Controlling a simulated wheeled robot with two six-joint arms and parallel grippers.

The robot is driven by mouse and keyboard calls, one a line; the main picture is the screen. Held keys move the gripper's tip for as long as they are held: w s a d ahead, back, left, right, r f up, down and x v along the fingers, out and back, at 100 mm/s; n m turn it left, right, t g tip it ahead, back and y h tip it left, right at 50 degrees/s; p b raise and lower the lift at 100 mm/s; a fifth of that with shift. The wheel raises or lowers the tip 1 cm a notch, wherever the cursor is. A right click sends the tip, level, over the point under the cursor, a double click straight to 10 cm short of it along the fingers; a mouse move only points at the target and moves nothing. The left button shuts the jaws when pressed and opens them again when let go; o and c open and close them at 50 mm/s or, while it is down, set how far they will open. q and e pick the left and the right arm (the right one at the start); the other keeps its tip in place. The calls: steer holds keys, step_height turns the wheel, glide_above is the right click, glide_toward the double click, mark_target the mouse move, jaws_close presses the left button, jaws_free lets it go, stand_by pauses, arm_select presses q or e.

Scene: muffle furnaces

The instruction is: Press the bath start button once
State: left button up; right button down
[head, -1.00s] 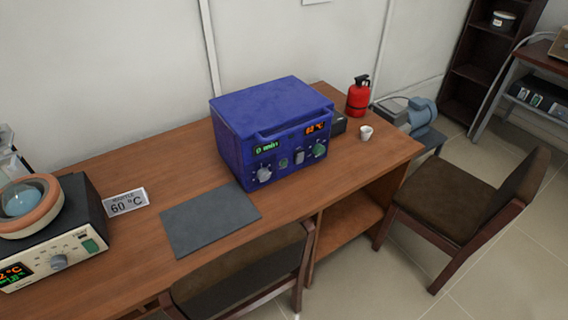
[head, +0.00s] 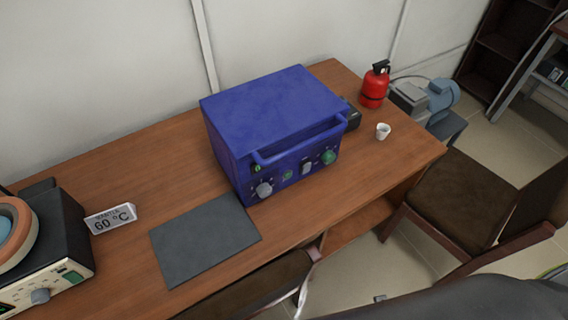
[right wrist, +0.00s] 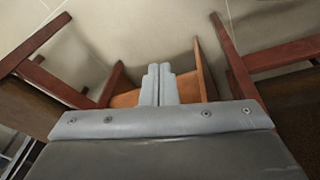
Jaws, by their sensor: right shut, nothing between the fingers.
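A blue box-shaped unit (head: 272,105) stands on the wooden desk with its control panel facing the front. The panel carries a grey knob (head: 264,190), a small green button (head: 287,175), a pale rocker switch (head: 307,168) and a green knob (head: 328,157). The handle bar hides most of its displays. I cannot read which control is the start button. My right gripper (right wrist: 158,72) is shut and empty in the right wrist view, pointing toward the desk's underside and floor near the chairs, away from the panel. My left gripper is not in view.
A heating device (head: 50,262) with a round bowl and a 60 °C sign (head: 110,218) are at left. A dark mat (head: 205,240) lies before the blue unit. A white cup (head: 383,131) and red extinguisher (head: 375,84) are right. Chairs (head: 465,200) stand close to the desk.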

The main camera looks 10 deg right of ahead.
mark_target(288, 175)
steer(key=w+a+r+t+p, duration=0.1)
steer(key=w+r+p, duration=0.25)
steer(key=r, duration=1.05)
steer(key=w+a+r+t+p, duration=0.15)
steer(key=w+r, duration=0.35)
steer(key=r, duration=0.9)
steer(key=w+a+f+m+t+y, duration=0.1)
steer(key=w+a, duration=0.3)
steer(key=w, duration=0.2)
steer(key=w+a+f+m+t+y, duration=0.1)
steer(key=w+a+f, duration=0.1)
steer(key=w+a, duration=0.2)
steer(key=w+a+f+m+t+y+p, duration=0.1)
steer(key=w+a+f+t, duration=0.1)
steer(key=w, duration=0.6)
steer(key=shift+w+a+m+y, duration=0.1)
steer(key=shift+a+m+y, duration=0.25)
steer(key=shift+a, duration=0.55)
steer(key=shift+w+a+f, duration=0.15)
steer(key=shift+w+a, duration=0.05)
steer(key=shift+a, duration=0.05)
